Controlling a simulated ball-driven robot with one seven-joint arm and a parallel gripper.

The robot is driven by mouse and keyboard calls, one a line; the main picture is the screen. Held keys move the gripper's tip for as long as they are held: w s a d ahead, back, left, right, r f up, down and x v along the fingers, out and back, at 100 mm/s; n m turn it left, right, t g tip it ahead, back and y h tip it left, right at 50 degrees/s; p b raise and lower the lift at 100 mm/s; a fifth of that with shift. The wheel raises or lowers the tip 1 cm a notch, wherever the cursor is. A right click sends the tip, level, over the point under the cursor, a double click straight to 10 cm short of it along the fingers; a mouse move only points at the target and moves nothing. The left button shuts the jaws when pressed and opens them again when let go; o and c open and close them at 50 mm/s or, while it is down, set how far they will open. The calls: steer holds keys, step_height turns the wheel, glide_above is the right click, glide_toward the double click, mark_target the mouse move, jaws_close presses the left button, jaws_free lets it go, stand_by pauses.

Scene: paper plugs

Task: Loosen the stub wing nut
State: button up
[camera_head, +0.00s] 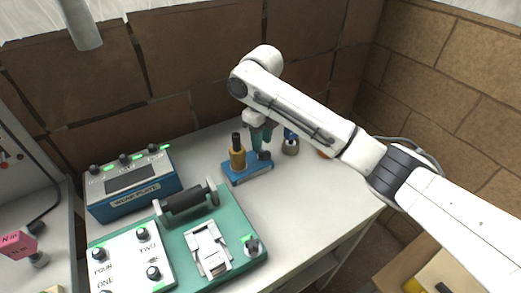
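My gripper (263,148) points down at the back of the white table, over the right end of a small blue block (246,172). Dark green parts show at its lower end, and a dark piece (264,156) stands on the block right beneath it. That piece may be the stub wing nut, but it is small and partly covered, so I cannot tell for sure. I cannot tell whether the fingers are apart, or shut on it. A brass-coloured post (237,157) with a black top stands upright on the block's left end.
The table's right front (315,205) is clear.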

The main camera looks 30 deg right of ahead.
mark_target(262, 152)
steer(key=shift+f+b, duration=0.65)
steer(key=shift+f, duration=0.7)
steer(key=shift+c, duration=0.2)
jaws_close()
steer(key=shift+n+b, duration=0.5)
steer(key=shift+b, duration=0.3)
steer(key=shift+w+r+n+b, duration=0.1)
steer(key=shift+n+b, duration=0.4)
steer(key=shift+b, duration=1.85)
steer(key=shift+o, duration=0.2)
jaws_free()
